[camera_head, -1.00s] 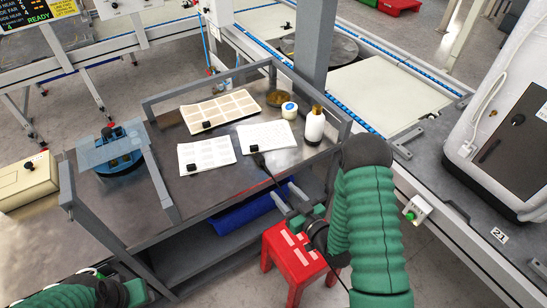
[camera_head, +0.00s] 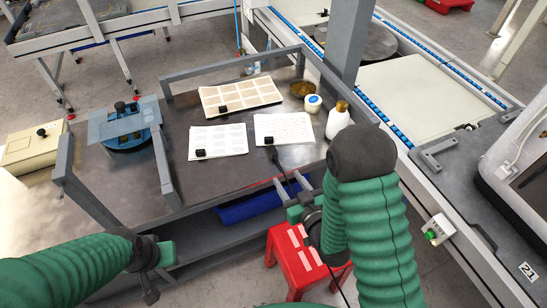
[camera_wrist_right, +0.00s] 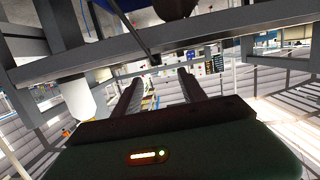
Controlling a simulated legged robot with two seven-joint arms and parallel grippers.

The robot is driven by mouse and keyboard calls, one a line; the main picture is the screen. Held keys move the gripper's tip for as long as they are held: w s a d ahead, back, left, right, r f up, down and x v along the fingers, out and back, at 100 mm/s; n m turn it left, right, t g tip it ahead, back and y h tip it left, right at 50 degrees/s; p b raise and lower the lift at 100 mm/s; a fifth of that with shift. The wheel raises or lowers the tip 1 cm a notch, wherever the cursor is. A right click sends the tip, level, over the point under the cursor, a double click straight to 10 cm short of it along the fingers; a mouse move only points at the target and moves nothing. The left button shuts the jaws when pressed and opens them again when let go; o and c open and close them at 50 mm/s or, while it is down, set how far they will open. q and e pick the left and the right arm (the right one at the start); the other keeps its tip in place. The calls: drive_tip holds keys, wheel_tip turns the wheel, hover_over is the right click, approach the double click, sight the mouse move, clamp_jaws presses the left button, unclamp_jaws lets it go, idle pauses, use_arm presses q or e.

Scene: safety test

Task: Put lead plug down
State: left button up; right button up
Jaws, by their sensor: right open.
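The black lead plug (camera_head: 273,156) lies on the grey workbench (camera_head: 240,178), near its front edge and close below the right white sheet. Its thin dark cable runs over the front edge, past my right gripper. My right gripper (camera_head: 292,186) is open at the front edge, its two fingers apart. In the right wrist view, the open fingers (camera_wrist_right: 158,92) have nothing clearly between them, and a dark cable (camera_wrist_right: 136,33) crosses the bench's edge bar beyond them. My left gripper (camera_head: 158,270) is at the lower left, away from the bench top; its jaws are unclear.
A red stool (camera_head: 290,262) stands below my right gripper.

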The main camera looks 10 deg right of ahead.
sight(275, 155)
drive_tip(key=b+x, duration=0.1)
drive_tip(key=x, duration=0.4)
drive_tip(key=b+x, duration=0.1)
drive_tip(key=x, duration=0.3)
drive_tip(key=d+b+x, duration=0.1)
drive_tip(key=x, duration=0.4)
drive_tip(key=shift+w+a+b, duration=0.1)
drive_tip(key=shift+w+b, duration=0.25)
drive_tip(key=shift+w, duration=0.1)
use_arm(q)
drive_tip(key=x, duration=0.3)
drive_tip(key=s+x, duration=0.1)
drive_tip(key=x, duration=0.1)
drive_tip(key=shift+s+d+f, duration=0.1)
drive_tip(key=shift+d+f, duration=0.15)
drive_tip(key=shift+f, duration=0.05)
use_arm(e)
drive_tip(key=shift+c, duration=0.2)
clamp_jaws()
